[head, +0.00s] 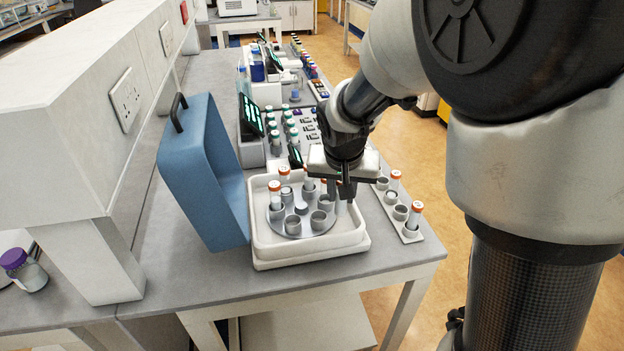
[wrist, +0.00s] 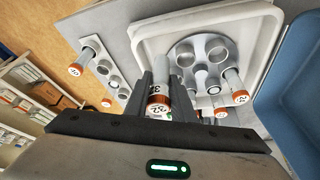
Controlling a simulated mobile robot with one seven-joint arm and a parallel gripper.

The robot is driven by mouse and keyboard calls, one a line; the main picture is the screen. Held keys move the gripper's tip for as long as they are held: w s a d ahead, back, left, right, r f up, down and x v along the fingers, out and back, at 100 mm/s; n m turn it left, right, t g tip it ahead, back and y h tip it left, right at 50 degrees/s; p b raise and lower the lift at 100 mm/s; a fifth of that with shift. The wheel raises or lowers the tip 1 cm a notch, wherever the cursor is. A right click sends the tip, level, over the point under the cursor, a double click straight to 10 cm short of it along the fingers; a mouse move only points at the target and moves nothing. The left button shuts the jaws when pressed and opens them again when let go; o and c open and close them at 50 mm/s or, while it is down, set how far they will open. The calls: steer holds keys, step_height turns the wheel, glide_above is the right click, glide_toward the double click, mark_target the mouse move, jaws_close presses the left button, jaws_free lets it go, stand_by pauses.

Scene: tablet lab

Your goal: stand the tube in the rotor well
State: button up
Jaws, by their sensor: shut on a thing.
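My gripper (head: 346,190) is over the right side of the rotor (head: 292,224), pointing down. In the wrist view my gripper (wrist: 160,92) is shut on an orange-capped tube (wrist: 158,104), whose cap faces the camera. The fingers hide much of the tube, and I cannot tell whether its lower end is inside a well. The rotor also shows in the wrist view (wrist: 201,64), with several open wells. Other orange-capped tubes stand in it, one at the left (head: 275,195) and one behind (head: 285,176).
The rotor sits in a white centrifuge tub (head: 262,250) with a blue lid (head: 205,170) standing open at left. A white rack (head: 412,236) at right holds orange-capped tubes (head: 415,214). Green-capped tubes (head: 275,140) stand behind. The bench front is clear.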

steer(key=w+a+r+m+b, duration=0.1)
steer(key=w+a+m+b, duration=0.15)
steer(key=a, duration=0.25)
steer(key=shift+g+h, duration=0.3)
steer(key=shift+h, duration=0.1)
steer(key=shift+w+d+f+b, duration=0.15)
steer(key=shift+f+b, duration=0.65)
steer(key=shift+f, duration=0.8)
steer(key=shift+w+a+f+b, duration=0.15)
steer(key=shift+f+b, duration=0.6)
steer(key=shift+f, duration=0.85)
steer(key=shift+d+f+b, duration=0.1)
steer(key=shift+f+b, duration=0.4)
steer(key=shift+f, duration=0.05)
steer(key=o, duration=1.1)
steer(key=p+v, duration=0.1)
steer(key=v, duration=1.6)
steer(key=shift+s+r+p, duration=0.2)
steer(key=shift+s+p, duration=0.05)
steer(key=shift+p, duration=0.05)
